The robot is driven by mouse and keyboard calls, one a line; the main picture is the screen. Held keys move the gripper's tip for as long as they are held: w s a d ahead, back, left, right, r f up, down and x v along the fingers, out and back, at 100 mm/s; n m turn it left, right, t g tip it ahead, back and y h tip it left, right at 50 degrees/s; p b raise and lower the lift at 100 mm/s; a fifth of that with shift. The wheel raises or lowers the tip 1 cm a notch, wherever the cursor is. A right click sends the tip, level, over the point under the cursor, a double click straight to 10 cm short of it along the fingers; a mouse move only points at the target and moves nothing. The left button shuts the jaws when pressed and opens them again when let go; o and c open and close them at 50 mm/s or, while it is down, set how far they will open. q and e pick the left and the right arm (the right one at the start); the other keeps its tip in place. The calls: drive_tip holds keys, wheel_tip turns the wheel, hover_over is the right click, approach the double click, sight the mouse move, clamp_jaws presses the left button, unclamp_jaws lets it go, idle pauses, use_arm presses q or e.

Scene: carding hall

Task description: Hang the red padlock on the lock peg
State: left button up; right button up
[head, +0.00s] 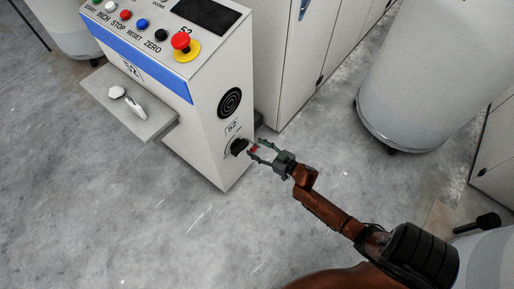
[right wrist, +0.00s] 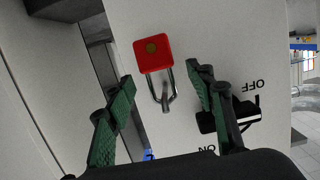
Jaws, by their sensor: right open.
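The red padlock (right wrist: 153,54) is at the side panel of the grey machine, its metal shackle towards the bottom of the right wrist view, which shows the panel lettering upside down. A small metal peg (right wrist: 166,103) shows at the bend of the shackle, and the padlock appears to hang on it. In the head view the padlock (head: 253,148) is a small red patch by the panel. My right gripper (head: 258,151) is open, its green fingers apart on either side of the shackle in the right wrist view (right wrist: 160,78), not touching the padlock. My left gripper is out of view.
A black rotary switch (right wrist: 230,117) with ON and OFF marks sits beside the padlock. The machine's control panel has a red emergency button (head: 181,41). A shelf (head: 130,103) juts from its front. A large grey drum (head: 425,85) stands right. Open floor lies in front.

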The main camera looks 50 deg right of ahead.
drive_tip(key=a+v, duration=0.1)
drive_tip(key=v, duration=1)
drive_tip(key=shift+s+d, duration=0.3)
drive_tip(key=shift+d, duration=0.15)
drive_tip(key=shift+r, duration=0.15)
